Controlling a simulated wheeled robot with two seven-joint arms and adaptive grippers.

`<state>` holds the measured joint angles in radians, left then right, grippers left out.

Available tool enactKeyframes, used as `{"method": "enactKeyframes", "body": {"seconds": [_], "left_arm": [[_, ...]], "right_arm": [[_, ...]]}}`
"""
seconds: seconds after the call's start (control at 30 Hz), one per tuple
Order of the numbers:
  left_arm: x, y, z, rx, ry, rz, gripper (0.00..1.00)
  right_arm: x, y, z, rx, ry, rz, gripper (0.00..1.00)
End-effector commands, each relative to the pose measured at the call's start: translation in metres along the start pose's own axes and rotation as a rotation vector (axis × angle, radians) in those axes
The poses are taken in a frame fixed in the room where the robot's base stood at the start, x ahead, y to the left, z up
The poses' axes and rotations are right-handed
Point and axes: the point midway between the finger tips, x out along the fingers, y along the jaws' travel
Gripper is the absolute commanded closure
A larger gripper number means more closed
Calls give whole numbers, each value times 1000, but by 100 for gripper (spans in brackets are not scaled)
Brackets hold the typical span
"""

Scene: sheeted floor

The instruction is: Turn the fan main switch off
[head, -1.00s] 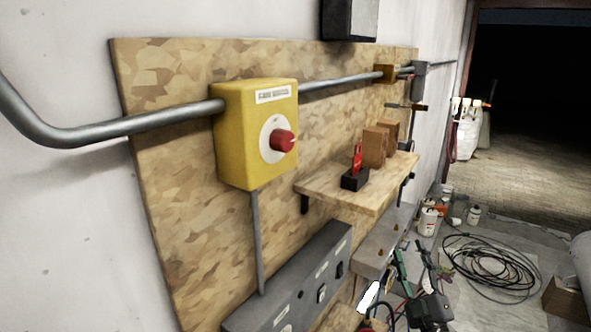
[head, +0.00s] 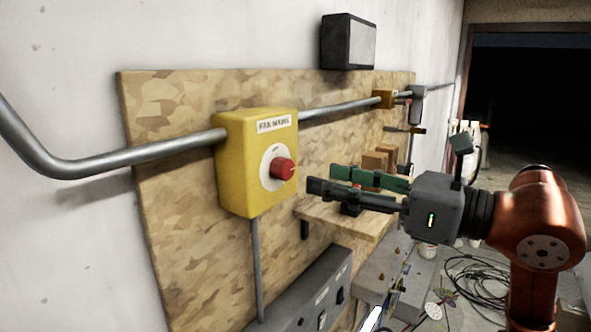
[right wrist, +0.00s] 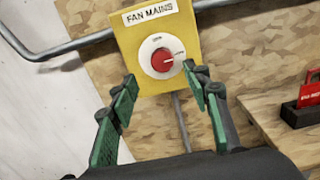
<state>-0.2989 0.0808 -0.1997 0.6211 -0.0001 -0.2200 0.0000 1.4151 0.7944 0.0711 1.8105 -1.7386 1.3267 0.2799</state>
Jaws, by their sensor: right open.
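The fan main switch is a yellow box (head: 235,185) labelled "FAN MAINS" on a wooden board, with a red rotary knob (head: 283,169) on a white round plate. In the right wrist view the red knob (right wrist: 162,60) lies ahead, with a pale mark on its right side. My right gripper (head: 318,179) is open and empty, just right of the knob in the head view. In the right wrist view its green-padded fingers (right wrist: 160,88) spread below the knob, one to each side. I cannot see contact with the knob. My left gripper is not in view.
A wooden shelf (head: 335,218) with small blocks juts out under my right gripper. A grey conduit (head: 120,154) runs along the board into the box. A grey panel (head: 290,300) sits below. Coiled black cable (head: 480,275) lies on the floor at right.

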Motion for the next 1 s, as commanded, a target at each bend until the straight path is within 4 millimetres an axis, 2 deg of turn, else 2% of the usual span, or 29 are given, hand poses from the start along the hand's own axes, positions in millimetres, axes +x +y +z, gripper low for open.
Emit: {"method": "enactKeyframes", "body": {"seconds": [0.13, 0.4, 0.53, 0.7, 0.93, 1.0], "left_arm": [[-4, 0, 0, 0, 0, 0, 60], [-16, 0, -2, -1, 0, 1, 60], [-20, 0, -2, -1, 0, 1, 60], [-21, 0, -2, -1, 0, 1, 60], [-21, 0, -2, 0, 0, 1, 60], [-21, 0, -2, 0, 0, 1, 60]], "right_arm": [[11, -2, 3, -5, 9, -14, 56], [53, -1, 3, -4, 8, -10, 56], [68, -2, 2, -4, 8, -11, 56], [76, -2, 1, -5, 8, -12, 56], [76, -2, 0, -5, 8, -12, 56], [76, -2, 0, -5, 8, -12, 61]]}}
